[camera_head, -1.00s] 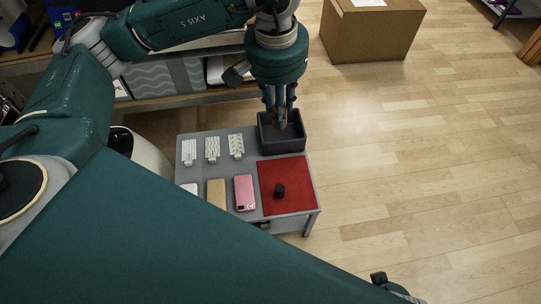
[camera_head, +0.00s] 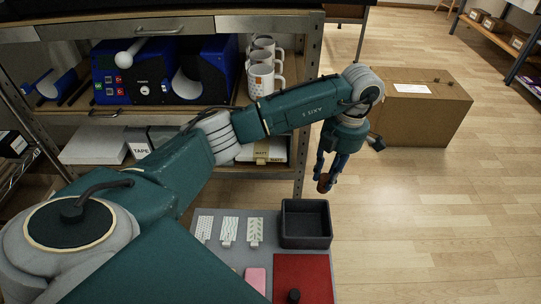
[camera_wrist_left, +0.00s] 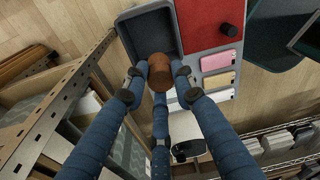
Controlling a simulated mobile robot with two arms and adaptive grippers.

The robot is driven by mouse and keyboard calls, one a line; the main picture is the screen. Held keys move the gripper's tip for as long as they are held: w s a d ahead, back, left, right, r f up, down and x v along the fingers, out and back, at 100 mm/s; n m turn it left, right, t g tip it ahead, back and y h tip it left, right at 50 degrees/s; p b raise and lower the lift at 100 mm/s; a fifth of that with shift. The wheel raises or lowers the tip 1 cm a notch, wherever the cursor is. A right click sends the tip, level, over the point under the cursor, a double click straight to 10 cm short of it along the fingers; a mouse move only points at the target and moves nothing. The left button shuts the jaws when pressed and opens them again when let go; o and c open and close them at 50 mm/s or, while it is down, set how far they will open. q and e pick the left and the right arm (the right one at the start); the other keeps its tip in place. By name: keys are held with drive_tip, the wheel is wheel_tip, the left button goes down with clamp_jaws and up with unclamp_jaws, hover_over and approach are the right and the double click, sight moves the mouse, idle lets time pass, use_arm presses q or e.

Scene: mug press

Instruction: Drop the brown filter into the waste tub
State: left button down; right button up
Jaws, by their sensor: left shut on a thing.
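My left gripper (camera_head: 327,180) is shut on the brown filter (camera_head: 325,184), which hangs tilted at its fingertips. In the head view it shows just above the far right corner of the dark grey waste tub (camera_head: 305,240). The wrist view shows the brown filter (camera_wrist_left: 160,73) between the blue fingers, overlapping the near wall of the empty-looking tub (camera_wrist_left: 150,32). The gap in height between filter and tub is hard to tell. My right gripper is not in view.
The tub stands on a grey table (camera_head: 232,258) beside a red mat (camera_head: 305,270) with a black knob-like piece (camera_head: 293,296). Patterned cards (camera_head: 229,229) and a pink phone-shaped item (camera_head: 256,279) lie there. A shelf with white mugs (camera_head: 260,74) and a cardboard box (camera_head: 420,110) stand behind.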

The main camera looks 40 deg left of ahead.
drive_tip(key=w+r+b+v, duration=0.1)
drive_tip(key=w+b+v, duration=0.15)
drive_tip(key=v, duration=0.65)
use_arm(q)
drive_tip(key=a+f+n+h+b, duration=0.1)
drive_tip(key=a+f+n+b, duration=0.1)
drive_tip(key=f+n, duration=0.7)
drive_tip(key=a+f+n+h+b, duration=0.1)
drive_tip(key=a+f+n+b, duration=0.1)
drive_tip(key=f+n, duration=0.8)
drive_tip(key=shift+s+a+f+n+t, duration=0.25)
drive_tip(key=shift+s+a+n+t, duration=0.05)
drive_tip(key=shift+a, duration=0.35)
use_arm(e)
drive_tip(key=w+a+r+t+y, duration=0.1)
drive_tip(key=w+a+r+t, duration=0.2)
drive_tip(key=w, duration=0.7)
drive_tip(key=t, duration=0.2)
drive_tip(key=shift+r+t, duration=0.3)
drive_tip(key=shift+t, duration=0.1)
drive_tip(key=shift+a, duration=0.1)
use_arm(q)
drive_tip(key=c, duration=1.3)
unclamp_jaws()
drive_tip(key=shift+c, duration=0.2)
